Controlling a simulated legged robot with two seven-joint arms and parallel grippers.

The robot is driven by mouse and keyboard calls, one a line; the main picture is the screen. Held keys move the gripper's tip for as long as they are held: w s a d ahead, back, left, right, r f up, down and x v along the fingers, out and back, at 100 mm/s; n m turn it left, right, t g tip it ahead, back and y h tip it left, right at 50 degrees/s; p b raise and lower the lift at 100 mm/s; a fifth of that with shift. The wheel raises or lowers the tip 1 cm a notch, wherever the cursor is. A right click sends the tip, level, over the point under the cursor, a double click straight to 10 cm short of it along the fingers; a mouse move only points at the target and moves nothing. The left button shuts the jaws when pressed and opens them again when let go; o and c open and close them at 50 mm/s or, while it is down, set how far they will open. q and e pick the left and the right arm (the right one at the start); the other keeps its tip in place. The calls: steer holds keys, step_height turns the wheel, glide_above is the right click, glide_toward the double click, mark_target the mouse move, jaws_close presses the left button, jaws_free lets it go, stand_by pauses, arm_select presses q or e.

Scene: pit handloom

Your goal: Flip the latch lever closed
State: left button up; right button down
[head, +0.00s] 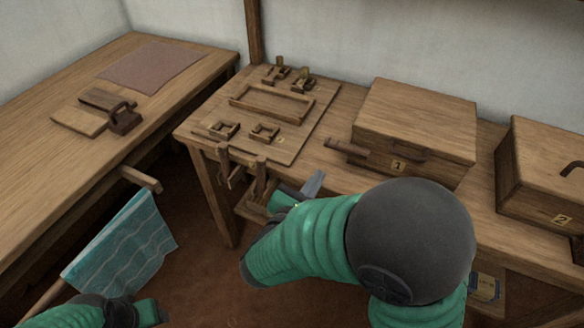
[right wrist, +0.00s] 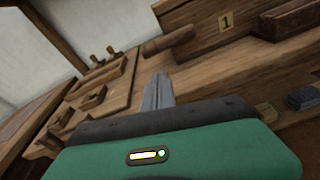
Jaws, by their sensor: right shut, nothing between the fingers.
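A dark wooden handle-like piece (head: 347,149) lies on the bench beside box 1. It also shows in the right wrist view (right wrist: 168,42). Two upright wooden pieces (head: 227,166) stand at the bench's front edge; I cannot tell which part is the latch lever. My right gripper (head: 314,184) is shut and empty, in front of the bench edge and below the handle-like piece, apart from it as far as I see. Its closed grey fingers show in the right wrist view (right wrist: 157,92). My left gripper (head: 135,313) is partly visible at the bottom left.
Box 1 (head: 415,115) and box 2 (head: 545,165) stand on the bench to the right. A board with wooden frames (head: 262,130) lies on the bench's left part. A striped teal cloth (head: 125,245) hangs at the left. Another table (head: 60,95) stands further left.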

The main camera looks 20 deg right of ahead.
mark_target(348, 149)
arm_select(q)
steer(key=shift+s+a+f, duration=0.2)
steer(key=shift+a, duration=0.1)
arm_select(e)
steer(key=shift+w+a+r+n+t, duration=0.15)
steer(key=shift+w+a+n+t, duration=0.1)
steer(key=shift+a, duration=0.15)
steer(key=shift+w+a+r+n+t, duration=0.15)
steer(key=shift+a+t, duration=0.1)
steer(key=shift+a, duration=0.15)
steer(key=shift+f, duration=0.1)
steer(key=b+x, duration=0.2)
steer(key=x, duration=0.7)
steer(key=shift+w+d+f, duration=0.1)
steer(key=shift+d+f, duration=0.1)
steer(key=shift+d, duration=0.1)
arm_select(q)
steer(key=x, duration=0.2)
steer(key=shift+s+d+f, duration=0.1)
steer(key=shift+s+f, duration=0.05)
steer(key=shift+f, duration=0.2)
arm_select(e)
steer(key=shift+w+d, duration=0.2)
arm_select(q)
steer(key=shift+s+f+b, duration=0.1)
steer(key=shift+f+b, duration=0.05)
steer(key=shift+b, duration=0.15)
arm_select(e)
steer(key=shift+w, duration=0.1)
